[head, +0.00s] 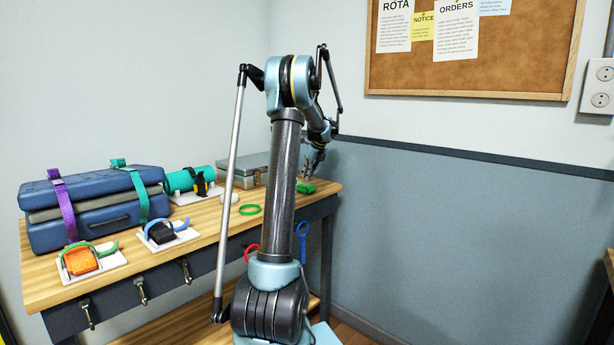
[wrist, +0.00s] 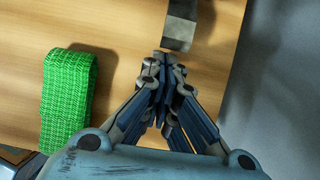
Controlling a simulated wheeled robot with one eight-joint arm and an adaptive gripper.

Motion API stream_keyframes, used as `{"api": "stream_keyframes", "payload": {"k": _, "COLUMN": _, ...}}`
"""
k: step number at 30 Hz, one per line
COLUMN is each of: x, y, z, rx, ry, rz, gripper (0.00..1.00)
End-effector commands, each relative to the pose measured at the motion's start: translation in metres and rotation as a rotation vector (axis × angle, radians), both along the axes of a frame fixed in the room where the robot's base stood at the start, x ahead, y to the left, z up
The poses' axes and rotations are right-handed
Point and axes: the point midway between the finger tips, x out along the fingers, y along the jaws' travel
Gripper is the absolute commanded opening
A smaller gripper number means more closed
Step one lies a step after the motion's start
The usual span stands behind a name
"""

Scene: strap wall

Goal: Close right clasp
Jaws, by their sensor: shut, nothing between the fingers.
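Two clasps on white plates lie near the front left of the bench in the head view. The right one is a dark clasp (head: 160,232) with a blue strap looping out to its right; whether its lever is fully down is too small to tell. The left one is an orange clasp (head: 80,260) with a green strap. My gripper (head: 314,168) is far to the right of both, over the bench's right end. In the wrist view my gripper (wrist: 165,58) is shut and empty, with its fingertips together. Neither clasp shows in the wrist view.
A green webbing piece (wrist: 68,100) lies left of my gripper, and a grey metal piece (wrist: 181,25) is just ahead. A strapped blue case (head: 95,212), teal roll (head: 190,179) and grey box (head: 250,168) stand along the back. Hooks line the bench front.

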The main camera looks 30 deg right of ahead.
Motion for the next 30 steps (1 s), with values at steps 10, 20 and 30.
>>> {"api": "stream_keyframes", "payload": {"k": 10, "x": 0.001, "y": 0.0, "z": 0.002, "rx": -0.006, "ry": 0.018, "rz": 0.001, "gripper": 0.0}}
{"api": "stream_keyframes", "payload": {"k": 20, "x": 0.002, "y": 0.001, "z": 0.008, "rx": -0.027, "ry": 0.071, "rz": 0.001, "gripper": 0.0}}
{"api": "stream_keyframes", "payload": {"k": 30, "x": 0.005, "y": 0.002, "z": 0.015, "rx": -0.051, "ry": 0.129, "rz": 0.002, "gripper": 0.0}}
